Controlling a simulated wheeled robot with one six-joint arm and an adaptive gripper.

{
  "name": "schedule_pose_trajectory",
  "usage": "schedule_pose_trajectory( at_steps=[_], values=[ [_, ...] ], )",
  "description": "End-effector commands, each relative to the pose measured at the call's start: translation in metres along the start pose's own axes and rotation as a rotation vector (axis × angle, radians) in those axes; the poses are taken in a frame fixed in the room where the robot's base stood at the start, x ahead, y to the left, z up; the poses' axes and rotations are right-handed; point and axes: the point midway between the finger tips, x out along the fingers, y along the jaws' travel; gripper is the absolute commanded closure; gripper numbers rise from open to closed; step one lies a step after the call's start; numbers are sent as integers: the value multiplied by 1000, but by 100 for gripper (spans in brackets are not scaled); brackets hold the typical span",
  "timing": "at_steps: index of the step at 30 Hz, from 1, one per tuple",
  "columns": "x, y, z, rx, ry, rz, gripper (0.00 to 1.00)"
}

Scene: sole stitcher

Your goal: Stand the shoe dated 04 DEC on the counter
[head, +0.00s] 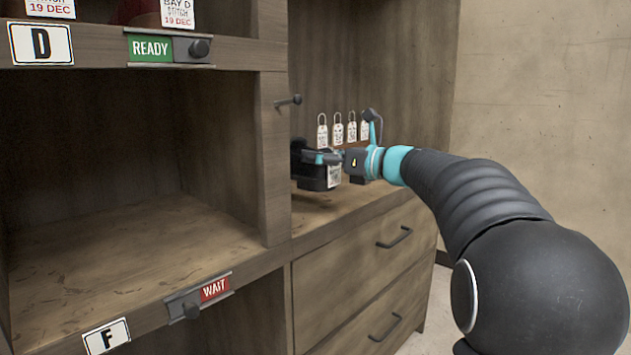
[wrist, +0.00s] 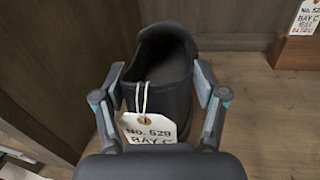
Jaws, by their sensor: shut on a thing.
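My gripper (wrist: 158,92) is shut on a black shoe (wrist: 165,50), with one finger on each side of it. The shoe also shows in the head view (head: 303,168), at the counter, partly hidden by my gripper (head: 325,160). A white tag (wrist: 152,128) on a string hangs from the shoe and reads No. 529, BAY C. Its lower part, where a date could be, is hidden. The shoe looks about upright over the wooden counter (head: 330,212). I cannot tell whether its sole touches the counter.
Several white tags (head: 338,130) hang in a row at the back of the counter. One tag (wrist: 303,18) reads BAY C, its date small. Left stands a shelf unit with an empty bay (head: 130,240), a READY sign (head: 150,48) and a WAIT sign (head: 215,289). Drawers (head: 350,270) lie below.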

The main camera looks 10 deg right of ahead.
Motion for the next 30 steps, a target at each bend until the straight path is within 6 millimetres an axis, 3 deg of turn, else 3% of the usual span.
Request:
schedule_pose_trajectory(
  at_steps=[6, 11, 18, 28, 29, 30],
  values=[
    [18, -5, -10, -1, -4, -2, 94],
    [19, -7, -19, 0, -3, -4, 94],
    [18, -10, -49, 1, -3, -5, 94],
    [18, -11, -51, -1, -3, -5, 94],
    [18, -11, -53, 0, -1, -6, 26],
    [18, -11, -52, 0, -1, -6, 16]
  ],
)
